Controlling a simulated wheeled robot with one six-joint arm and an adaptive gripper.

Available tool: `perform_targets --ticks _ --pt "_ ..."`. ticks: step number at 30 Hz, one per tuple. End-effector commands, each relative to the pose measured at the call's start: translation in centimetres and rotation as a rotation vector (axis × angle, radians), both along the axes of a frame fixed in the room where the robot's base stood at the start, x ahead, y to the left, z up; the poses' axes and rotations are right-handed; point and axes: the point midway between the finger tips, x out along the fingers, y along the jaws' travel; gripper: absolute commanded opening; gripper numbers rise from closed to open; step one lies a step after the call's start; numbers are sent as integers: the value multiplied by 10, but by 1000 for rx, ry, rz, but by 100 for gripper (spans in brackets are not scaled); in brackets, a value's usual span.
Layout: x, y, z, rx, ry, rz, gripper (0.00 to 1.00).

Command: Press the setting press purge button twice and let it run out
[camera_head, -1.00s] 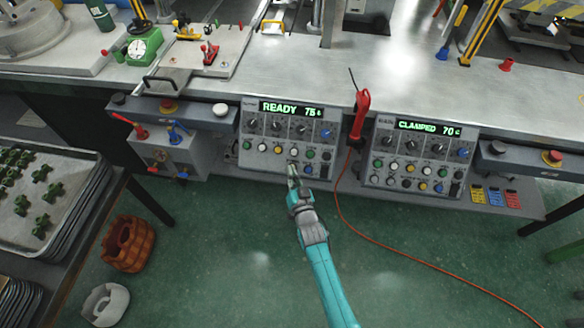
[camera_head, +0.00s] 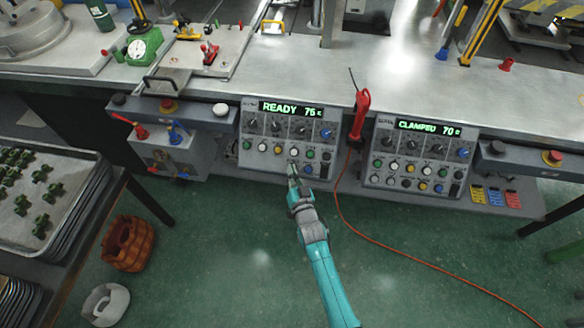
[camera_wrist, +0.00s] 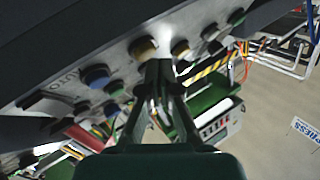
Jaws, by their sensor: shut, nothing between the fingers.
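The left control panel (camera_head: 286,134) has a green display (camera_head: 290,109) reading READY 75. The right panel (camera_head: 418,157) reads CLAMPED 70. The small labels are too blurred to tell which panel or button is the purge one. My gripper (camera_head: 292,172) is shut and empty at the lower button rows of the left panel. In the wrist view its fingertips (camera_wrist: 158,68) are close beside a pale yellowish button (camera_wrist: 143,48), with a blue button (camera_wrist: 97,75) to the left. I cannot tell whether the tips touch or press it.
A red-handled tool (camera_head: 359,114) hangs between the panels, its orange cord (camera_head: 375,251) trailing over the floor. A grey lever box (camera_head: 172,153) stands left of the left panel. Trays of green parts (camera_head: 38,190) are at far left. The green floor in front is mostly clear.

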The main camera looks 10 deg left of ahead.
Motion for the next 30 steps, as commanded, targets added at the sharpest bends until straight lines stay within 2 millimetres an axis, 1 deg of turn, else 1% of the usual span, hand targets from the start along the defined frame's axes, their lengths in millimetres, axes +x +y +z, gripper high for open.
perform_targets --ticks 30 --pt "6 0 -5 0 0 -1 0"
